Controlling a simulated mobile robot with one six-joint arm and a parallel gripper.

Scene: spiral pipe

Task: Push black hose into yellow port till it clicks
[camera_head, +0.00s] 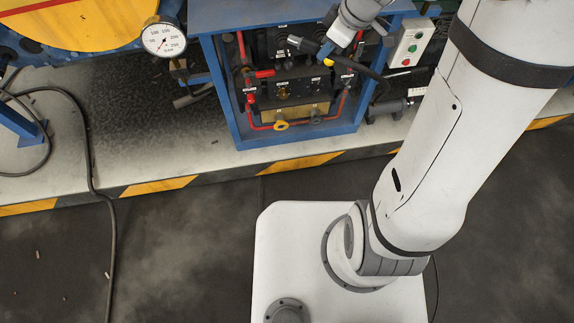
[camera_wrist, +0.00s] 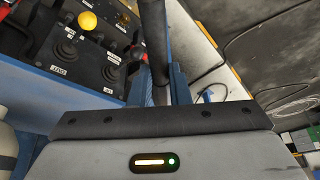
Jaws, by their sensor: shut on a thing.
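My gripper (camera_head: 325,49) is at the front of the blue cabinet, at its upper right. In the wrist view its two blue fingers (camera_wrist: 160,88) are shut on the black hose (camera_wrist: 155,38), which runs up between them. In the head view the black hose (camera_head: 368,73) curves away to the right and down from the gripper. A small yellow spot (camera_head: 328,62) beside the gripper may be the yellow port. A round yellow piece (camera_wrist: 87,20) shows on the panel in the wrist view, apart from the hose. The hose's end and any contact with the port cannot be made out.
The blue cabinet (camera_head: 219,95) holds red-handled valves, red pipes and a yellow ring (camera_head: 281,125). A pressure gauge (camera_head: 164,38) stands at left. A button box (camera_head: 408,42) is at right. Black levers (camera_wrist: 66,48) stand close to the gripper.

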